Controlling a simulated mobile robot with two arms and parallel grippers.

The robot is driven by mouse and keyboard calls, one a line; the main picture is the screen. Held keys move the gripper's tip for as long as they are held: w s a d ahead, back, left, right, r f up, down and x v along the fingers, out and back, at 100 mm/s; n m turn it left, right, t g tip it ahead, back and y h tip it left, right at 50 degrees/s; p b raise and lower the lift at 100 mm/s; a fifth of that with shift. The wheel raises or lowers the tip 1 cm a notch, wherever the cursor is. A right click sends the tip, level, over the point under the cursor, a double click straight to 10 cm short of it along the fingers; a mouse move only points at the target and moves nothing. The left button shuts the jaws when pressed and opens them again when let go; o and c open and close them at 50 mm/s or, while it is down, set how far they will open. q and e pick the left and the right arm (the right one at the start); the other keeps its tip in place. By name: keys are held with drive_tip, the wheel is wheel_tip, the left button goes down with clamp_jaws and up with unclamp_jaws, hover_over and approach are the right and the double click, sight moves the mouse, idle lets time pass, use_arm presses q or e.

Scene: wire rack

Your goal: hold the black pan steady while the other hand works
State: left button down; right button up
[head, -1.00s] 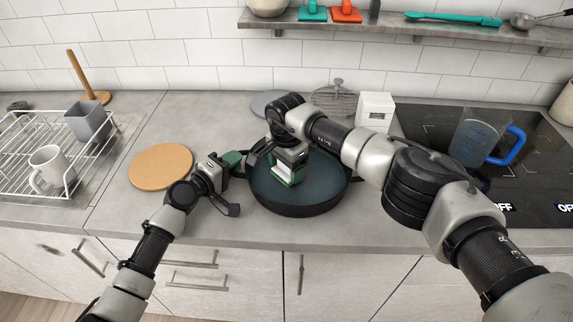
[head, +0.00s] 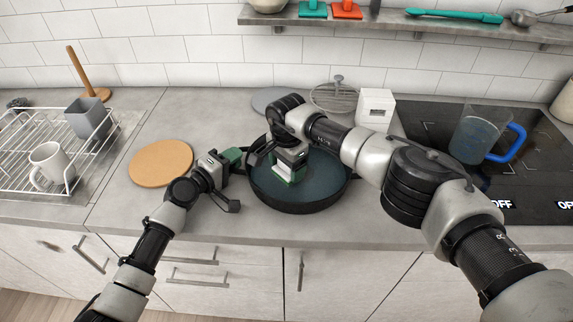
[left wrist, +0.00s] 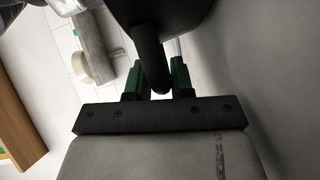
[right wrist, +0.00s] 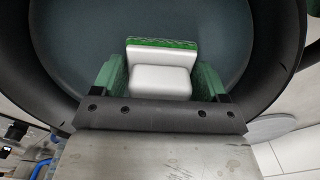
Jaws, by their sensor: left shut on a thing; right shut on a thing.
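The black pan (head: 325,180) sits on the counter with a dark blue-grey inside; it also shows in the right wrist view (right wrist: 215,25). My left gripper (head: 238,158) is shut on the pan's handle at the pan's left side. In the left wrist view the dark handle (left wrist: 150,60) runs between its green fingers. My right gripper (head: 287,178) reaches down inside the pan. It is shut on a white sponge with a green face (right wrist: 160,75), held at the pan's floor. Whether the sponge presses on the floor is hard to tell.
A round wooden board (head: 160,163) lies left of the pan. A white wire rack (head: 45,150) holds a mug (head: 50,165) and a grey cup (head: 88,118). A white box (head: 376,107) stands behind my right arm. A blue-handled jug (head: 475,135) stands on the cooktop at right.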

sight(302, 182)
drive_tip(key=shift+s+d, duration=0.35)
drive_tip(key=shift+d, duration=0.35)
drive_tip(key=shift+s+d, duration=0.4)
drive_tip(key=shift+d, duration=0.3)
drive_tip(key=shift+s+d, duration=0.35)
drive_tip(key=shift+d, duration=0.35)
drive_tip(key=shift+w+a, duration=0.4)
drive_tip(key=shift+a, duration=0.3)
drive_tip(key=shift+w+a, duration=0.35)
drive_tip(key=shift+a, duration=0.3)
drive_tip(key=shift+a, duration=0.1)
drive_tip(key=shift+w+a, duration=0.4)
drive_tip(key=shift+a, duration=0.3)
drive_tip(key=shift+d, duration=0.1)
